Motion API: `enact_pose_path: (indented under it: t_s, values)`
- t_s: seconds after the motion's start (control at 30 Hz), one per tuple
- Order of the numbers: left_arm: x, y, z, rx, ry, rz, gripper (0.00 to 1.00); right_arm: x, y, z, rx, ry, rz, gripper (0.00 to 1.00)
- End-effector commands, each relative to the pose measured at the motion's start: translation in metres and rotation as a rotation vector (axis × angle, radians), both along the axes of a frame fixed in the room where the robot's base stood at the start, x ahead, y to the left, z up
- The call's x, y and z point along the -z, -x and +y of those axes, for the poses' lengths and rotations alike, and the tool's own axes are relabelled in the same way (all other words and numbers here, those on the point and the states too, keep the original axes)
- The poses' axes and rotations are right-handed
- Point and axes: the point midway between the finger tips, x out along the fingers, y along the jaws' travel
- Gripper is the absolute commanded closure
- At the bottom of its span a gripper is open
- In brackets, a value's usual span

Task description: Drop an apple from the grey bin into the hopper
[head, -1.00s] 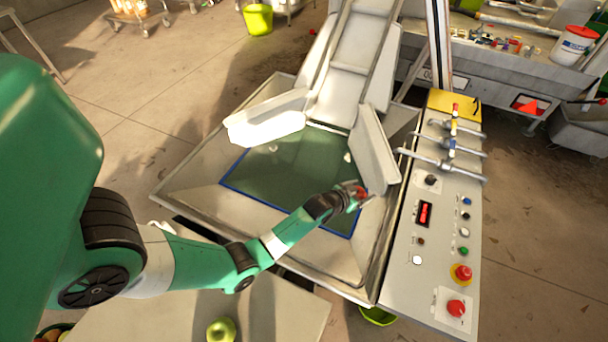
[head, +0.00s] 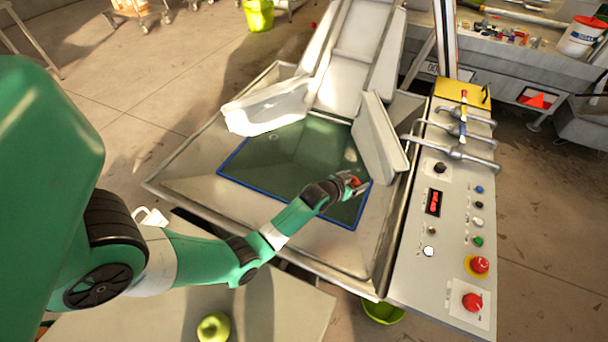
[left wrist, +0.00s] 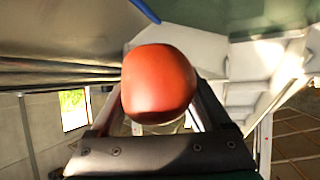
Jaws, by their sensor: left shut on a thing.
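A red apple (left wrist: 158,84) fills the middle of the left wrist view, between the fingers of my left gripper. My left gripper (head: 353,182) is shut on it and holds it above the right side of the hopper opening. The apple (head: 355,181) shows small in the head view, partly covered by the gripper. The hopper (head: 180,165) is a wide metal funnel with a blue-edged dark green opening (head: 290,165) in its middle. A green apple (head: 213,327) lies on the light table at the bottom. The grey bin cannot be made out. My right gripper is not in view.
A control panel (head: 450,215) with buttons and levers stands right of the hopper. A pale chute (head: 350,80) with side plates rises behind the opening. A green bucket (head: 258,15) stands on the floor at the back.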

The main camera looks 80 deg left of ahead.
Motion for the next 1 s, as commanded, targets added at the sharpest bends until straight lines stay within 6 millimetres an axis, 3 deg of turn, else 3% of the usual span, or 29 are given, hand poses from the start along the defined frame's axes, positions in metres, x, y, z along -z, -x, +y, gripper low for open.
enact_pose_path:
  t_s: [0.2,0.23,0.3,0.67,1.0]
  values:
    - [-0.001,0.0,0.0,0.0,-0.001,-0.002,0.83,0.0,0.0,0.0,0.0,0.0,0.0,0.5]
    - [-0.001,0.0,0.0,0.0,-0.001,-0.002,0.15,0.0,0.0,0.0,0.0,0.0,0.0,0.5]
    - [-0.001,0.0,0.0,0.0,-0.001,-0.001,0.03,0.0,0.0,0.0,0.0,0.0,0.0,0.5]
    - [-0.006,0.006,-0.005,0.0,0.001,0.002,0.0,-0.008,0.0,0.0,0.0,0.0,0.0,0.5]
    - [-0.045,0.06,-0.042,0.0,0.001,0.001,0.0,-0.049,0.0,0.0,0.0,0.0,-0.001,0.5]
